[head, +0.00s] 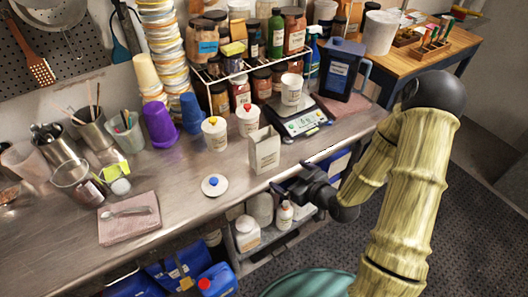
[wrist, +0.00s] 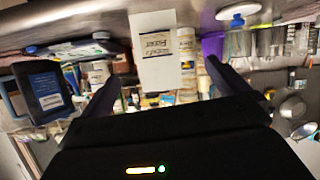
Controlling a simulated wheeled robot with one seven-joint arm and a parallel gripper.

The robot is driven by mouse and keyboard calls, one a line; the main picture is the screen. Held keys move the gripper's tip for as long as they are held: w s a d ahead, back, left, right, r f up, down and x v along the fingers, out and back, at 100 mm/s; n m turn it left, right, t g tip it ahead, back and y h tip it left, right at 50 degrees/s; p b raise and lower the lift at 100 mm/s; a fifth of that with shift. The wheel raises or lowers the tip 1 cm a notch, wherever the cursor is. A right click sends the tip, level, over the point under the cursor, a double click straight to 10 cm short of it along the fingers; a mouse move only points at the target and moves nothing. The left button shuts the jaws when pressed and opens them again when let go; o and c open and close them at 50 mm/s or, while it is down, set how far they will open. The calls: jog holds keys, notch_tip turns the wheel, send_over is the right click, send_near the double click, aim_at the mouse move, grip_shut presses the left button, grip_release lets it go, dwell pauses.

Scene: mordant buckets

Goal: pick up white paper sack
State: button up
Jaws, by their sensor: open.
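The white paper sack (head: 264,151) stands upright near the front edge of the steel counter, its top open. In the wrist view, which looks upside down, the sack (wrist: 156,62) shows its printed front beyond and between my two fingers. My gripper (head: 292,185) is just in front of the counter edge, to the lower right of the sack. The gripper looks apart from the sack.
A crowded wire rack (head: 245,72) stands behind.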

notch_tip(320, 180, up, 3)
jog(key=m+t+y, duration=0.1)
jog(key=t, duration=0.3)
jog(key=shift+a+r+m+y, duration=0.1)
jog(key=shift+r+m+y, duration=0.05)
jog(key=shift+m+y, duration=0.25)
jog(key=shift+w, duration=0.1)
jog(key=b+x, duration=0.4)
jog(key=b, duration=0.4)
jog(key=shift+w+f, duration=0.2)
jog(key=b, duration=0.2)
jog(key=shift+w+a+b, duration=0.15)
jog(key=shift+a+b, duration=0.1)
jog(key=shift+b, duration=0.05)
